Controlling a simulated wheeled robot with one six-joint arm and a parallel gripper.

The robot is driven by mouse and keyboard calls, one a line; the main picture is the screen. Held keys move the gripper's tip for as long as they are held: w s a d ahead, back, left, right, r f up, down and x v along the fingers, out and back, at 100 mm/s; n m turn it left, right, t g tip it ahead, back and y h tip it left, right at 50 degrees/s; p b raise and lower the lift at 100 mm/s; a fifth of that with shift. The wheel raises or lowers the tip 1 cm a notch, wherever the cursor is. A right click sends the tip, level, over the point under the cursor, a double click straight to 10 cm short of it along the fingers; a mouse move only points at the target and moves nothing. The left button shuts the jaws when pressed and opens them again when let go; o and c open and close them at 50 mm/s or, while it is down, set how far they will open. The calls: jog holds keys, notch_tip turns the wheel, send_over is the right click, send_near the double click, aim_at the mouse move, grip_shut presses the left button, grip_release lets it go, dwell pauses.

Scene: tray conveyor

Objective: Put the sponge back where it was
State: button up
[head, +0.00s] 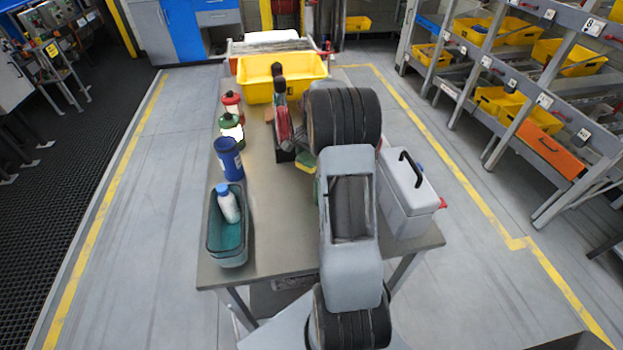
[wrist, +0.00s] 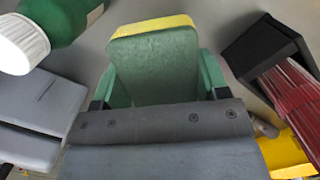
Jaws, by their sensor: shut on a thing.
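The sponge (wrist: 155,65) is a green block with a yellow layer along its far edge in the wrist view. My gripper (wrist: 160,82) is shut on it, with a green-padded finger at each side. In the head view, a small green and yellow piece of the sponge (head: 305,165) shows beside my arm, above the table. My arm hides most of the gripper there. I cannot tell whether the sponge touches the table.
A grey case (head: 405,190) stands right on the table (head: 270,225).

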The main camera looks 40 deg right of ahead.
aim_at(311, 181)
jog(key=shift+f+p, duration=0.45)
jog(key=shift+f, duration=3.55)
jog(key=shift+f, duration=0.15)
jog(key=o, duration=1)
jog(key=shift+c, duration=0.2)
